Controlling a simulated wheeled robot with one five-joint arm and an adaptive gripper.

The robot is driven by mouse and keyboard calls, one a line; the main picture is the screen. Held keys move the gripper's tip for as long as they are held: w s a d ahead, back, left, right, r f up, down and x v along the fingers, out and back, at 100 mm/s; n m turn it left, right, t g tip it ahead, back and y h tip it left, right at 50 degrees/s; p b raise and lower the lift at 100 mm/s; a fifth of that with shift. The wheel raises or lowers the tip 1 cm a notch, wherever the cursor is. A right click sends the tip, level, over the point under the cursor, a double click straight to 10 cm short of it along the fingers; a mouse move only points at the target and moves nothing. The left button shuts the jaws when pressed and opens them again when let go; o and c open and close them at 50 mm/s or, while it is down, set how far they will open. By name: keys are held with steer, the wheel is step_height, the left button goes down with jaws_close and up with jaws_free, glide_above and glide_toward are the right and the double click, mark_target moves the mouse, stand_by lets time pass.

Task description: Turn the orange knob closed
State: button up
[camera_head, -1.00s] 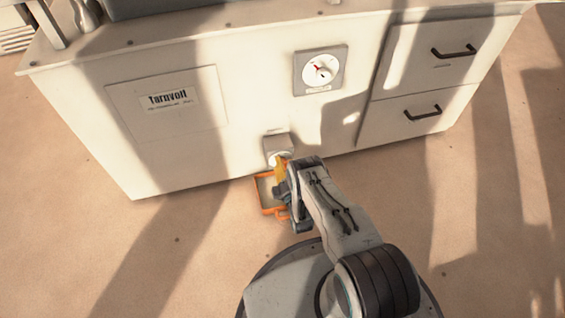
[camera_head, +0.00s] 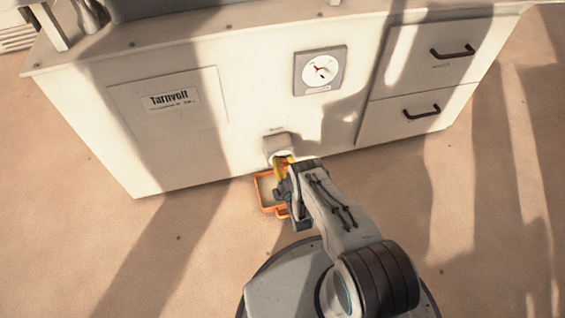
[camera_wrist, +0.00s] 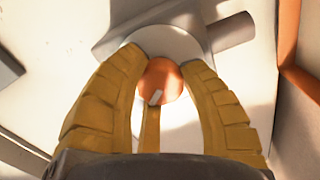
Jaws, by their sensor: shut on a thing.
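The orange knob (camera_wrist: 161,78) shows in the wrist view, round, with a pale mark near its lower edge. It sits in front of a light round plate (camera_wrist: 178,40) on the cabinet front. My gripper (camera_wrist: 170,70) has its yellow fingers shut on the knob, one on either side, with a third yellow finger below. In the head view my gripper (camera_head: 283,165) reaches the grey fitting (camera_head: 277,143) low on the cabinet.
An orange-rimmed tray (camera_head: 264,204) lies on the floor below the fitting. The white cabinet (camera_head: 230,150) carries a dial gauge (camera_head: 320,70), a Tarnvolt label (camera_head: 169,99) and two drawers with dark handles (camera_head: 422,111) at right. Open floor lies to both sides.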

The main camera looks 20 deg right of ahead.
mark_target(283, 159)
steer(key=shift+d, duration=0.1)
steer(key=o, duration=1.2)
steer(key=shift+o, duration=0.9)
steer(key=shift+w+d+r, duration=0.1)
steer(key=shift+w+r, duration=0.05)
steer(key=shift+r, duration=5.1)
steer(key=shift+c, duration=1)
steer(key=shift+f, duration=0.1)
